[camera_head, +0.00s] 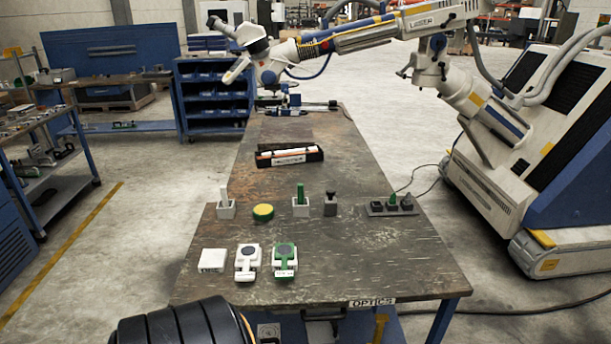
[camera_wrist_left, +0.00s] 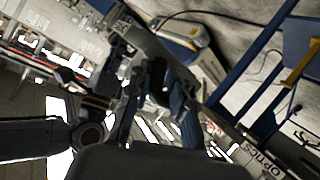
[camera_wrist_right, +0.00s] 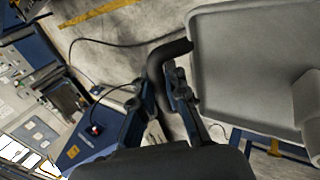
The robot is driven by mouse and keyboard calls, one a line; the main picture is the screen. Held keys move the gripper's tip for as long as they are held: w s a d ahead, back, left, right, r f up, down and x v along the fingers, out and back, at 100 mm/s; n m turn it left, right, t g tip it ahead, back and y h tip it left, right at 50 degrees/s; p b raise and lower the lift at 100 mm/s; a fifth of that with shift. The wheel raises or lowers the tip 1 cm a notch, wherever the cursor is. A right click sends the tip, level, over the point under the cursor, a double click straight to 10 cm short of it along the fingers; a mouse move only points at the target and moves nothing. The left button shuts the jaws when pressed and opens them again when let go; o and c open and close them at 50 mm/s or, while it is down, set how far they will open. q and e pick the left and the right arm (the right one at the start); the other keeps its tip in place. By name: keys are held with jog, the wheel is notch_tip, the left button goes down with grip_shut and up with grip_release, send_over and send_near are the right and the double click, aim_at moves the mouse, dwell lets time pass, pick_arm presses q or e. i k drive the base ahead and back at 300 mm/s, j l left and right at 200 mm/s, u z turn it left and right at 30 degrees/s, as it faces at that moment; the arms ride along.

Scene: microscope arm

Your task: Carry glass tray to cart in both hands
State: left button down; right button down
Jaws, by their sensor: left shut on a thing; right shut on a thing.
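A light grey tray (camera_wrist_right: 250,65) with a raised rim fills the upper right of the right wrist view. A black curved handle (camera_wrist_right: 165,58) stands out from its side. My right gripper (camera_wrist_right: 158,88) is shut on this handle. In the left wrist view my left gripper (camera_wrist_left: 148,78) is shut on a dark part that I take for the tray's other handle; it is cluttered and hard to make out. In the head view neither gripper nor the tray shows. Which piece is the task's cart is unclear; a blue shelved unit (camera_head: 48,178) stands at the left.
The optics bench (camera_head: 345,250) stands ahead, with white and green devices (camera_head: 284,262) near its front edge and a black open box (camera_head: 290,156) farther back. A large robot machine (camera_head: 540,150) stands at right. Floor (camera_head: 140,215) is clear left of the bench.

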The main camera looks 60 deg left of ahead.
aim_at(360, 263)
jog(key=u, duration=1.4)
